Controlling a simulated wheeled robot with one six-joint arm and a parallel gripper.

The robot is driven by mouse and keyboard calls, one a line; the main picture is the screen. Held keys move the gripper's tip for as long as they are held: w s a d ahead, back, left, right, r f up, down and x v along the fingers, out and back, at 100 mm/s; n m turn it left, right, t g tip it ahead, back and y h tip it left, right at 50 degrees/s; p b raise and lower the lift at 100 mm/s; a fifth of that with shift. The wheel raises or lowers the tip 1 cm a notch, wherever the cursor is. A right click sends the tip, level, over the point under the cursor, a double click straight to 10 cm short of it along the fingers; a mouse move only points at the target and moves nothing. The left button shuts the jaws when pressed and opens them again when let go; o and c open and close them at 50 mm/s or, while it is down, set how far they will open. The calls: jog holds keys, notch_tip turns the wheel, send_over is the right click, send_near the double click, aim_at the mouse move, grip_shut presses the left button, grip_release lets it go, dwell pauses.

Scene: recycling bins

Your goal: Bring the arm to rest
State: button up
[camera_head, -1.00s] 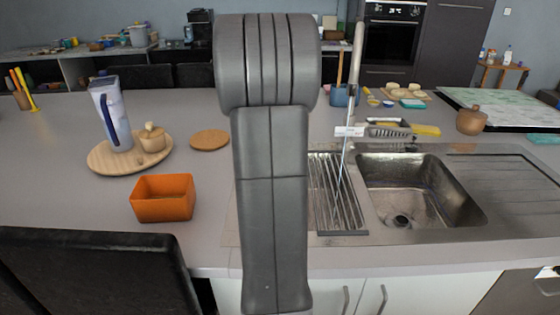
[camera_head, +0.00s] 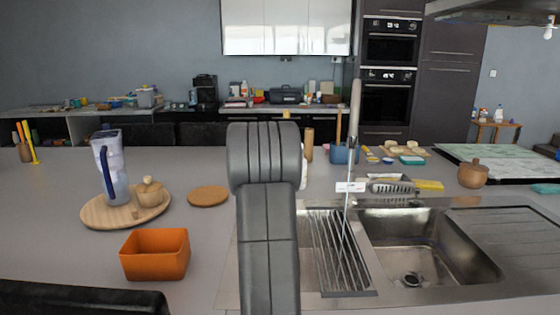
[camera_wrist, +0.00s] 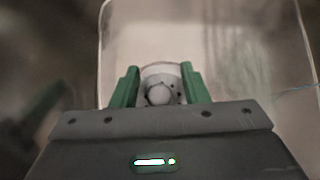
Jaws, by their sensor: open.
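My arm stands upright in the middle of the head view, in front of the counter (camera_head: 60,225). Its grey rounded elbow covers part of the counter and the left edge of the sink area. My gripper is hidden in the head view. In the wrist view my gripper (camera_wrist: 160,85) shows two green fingers, spread apart. A round pale grey thing shows between the fingers; I cannot tell what it is or how near. Behind it is a blurred pale surface with rounded corners.
An orange bowl (camera_head: 155,254), a round board (camera_head: 96,213) with a pitcher (camera_head: 110,165), and a wooden disc (camera_head: 208,196) stand left of my arm. The sink (camera_head: 425,240), drying rack (camera_head: 335,250) and tall tap (camera_head: 353,120) are right. A black chair back (camera_head: 80,300) is at lower left.

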dwell(0.3)
jog(key=shift+f, duration=0.15)
jog(key=shift+s+r+p, duration=0.2)
jog(key=shift+r+p, duration=0.2)
jog(key=shift+r, duration=0.2)
jog(key=shift+s+r+p, duration=0.2)
jog(key=shift+r+p, duration=0.15)
jog(key=shift+r, duration=0.25)
jog(key=p+v, duration=0.4)
jog(key=v, duration=0.6)
jog(key=b+x, duration=0.2)
jog(key=x, duration=0.2)
jog(key=b+x, duration=0.2)
jog(key=x, duration=0.2)
jog(key=b+x, duration=0.2)
jog(key=x, duration=0.2)
jog(key=shift+s+f, duration=0.2)
jog(key=shift+f, duration=0.4)
jog(key=shift+f+b, duration=0.35)
jog(key=shift+b, duration=0.05)
jog(key=s+r+p, duration=0.2)
jog(key=r+p, duration=0.9)
jog(key=r, duration=0.1)
jog(key=s+r+p, duration=0.2)
jog(key=r+p, duration=1)
jog(key=r, duration=0.1)
jog(key=shift+s, duration=0.2)
